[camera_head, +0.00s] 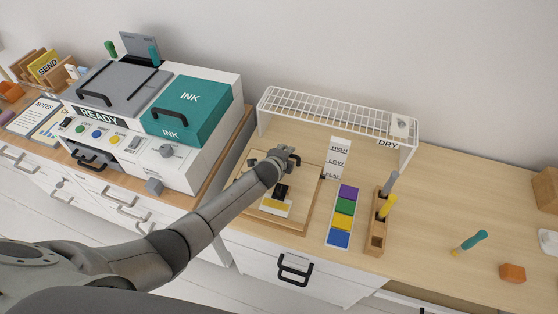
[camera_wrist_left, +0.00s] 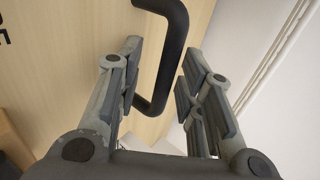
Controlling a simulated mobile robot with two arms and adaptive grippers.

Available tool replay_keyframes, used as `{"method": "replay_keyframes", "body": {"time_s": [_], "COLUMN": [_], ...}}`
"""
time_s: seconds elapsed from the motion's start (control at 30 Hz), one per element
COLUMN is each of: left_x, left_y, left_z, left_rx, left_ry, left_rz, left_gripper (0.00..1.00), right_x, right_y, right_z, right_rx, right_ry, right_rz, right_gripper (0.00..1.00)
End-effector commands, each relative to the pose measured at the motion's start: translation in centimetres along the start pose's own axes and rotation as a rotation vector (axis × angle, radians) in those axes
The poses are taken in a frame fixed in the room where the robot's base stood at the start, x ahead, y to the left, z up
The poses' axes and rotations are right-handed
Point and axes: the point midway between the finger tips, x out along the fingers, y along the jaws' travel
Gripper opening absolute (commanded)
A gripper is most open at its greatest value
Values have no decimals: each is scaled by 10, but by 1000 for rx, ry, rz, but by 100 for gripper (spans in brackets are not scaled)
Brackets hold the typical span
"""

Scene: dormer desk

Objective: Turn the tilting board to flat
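The tilting board (camera_head: 310,192) is a light wooden panel on the desk, partly hidden by my left arm. Its exact tilt is hard to tell. A white upright scale (camera_head: 338,157) marked HIGH, LOW and FLAT stands at its right back corner. My left gripper (camera_head: 291,157) is at the board's back edge, beside the scale. In the left wrist view, a black bar handle (camera_wrist_left: 168,60) passes between the open fingers of my left gripper (camera_wrist_left: 158,78). The fingers stand apart on both sides of it, with gaps showing. My right gripper is not in view.
A white wire drying rack (camera_head: 335,112) spans behind the board. Colored pads (camera_head: 343,216) and a wooden tool holder (camera_head: 377,242) stand to its right. A white and teal ink machine (camera_head: 190,110) stands at left.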

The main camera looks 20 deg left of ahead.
Motion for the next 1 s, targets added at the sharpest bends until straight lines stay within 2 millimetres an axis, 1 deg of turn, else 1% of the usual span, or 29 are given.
{"method": "replay_keyframes", "body": {"time_s": [0.7,0.83,1.0], "left_x": [-92,-103,-109], "left_y": [-1,-1,-1], "left_z": [0,0,0], "left_rx": [1,1,0], "left_ry": [2,1,0], "left_rz": [-2,-3,-1], "left_gripper": [35,35,35], "right_x": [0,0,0], "right_y": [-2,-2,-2], "right_z": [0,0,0], "right_rx": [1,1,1], "right_ry": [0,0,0], "right_rz": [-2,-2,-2], "right_gripper": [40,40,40]}}
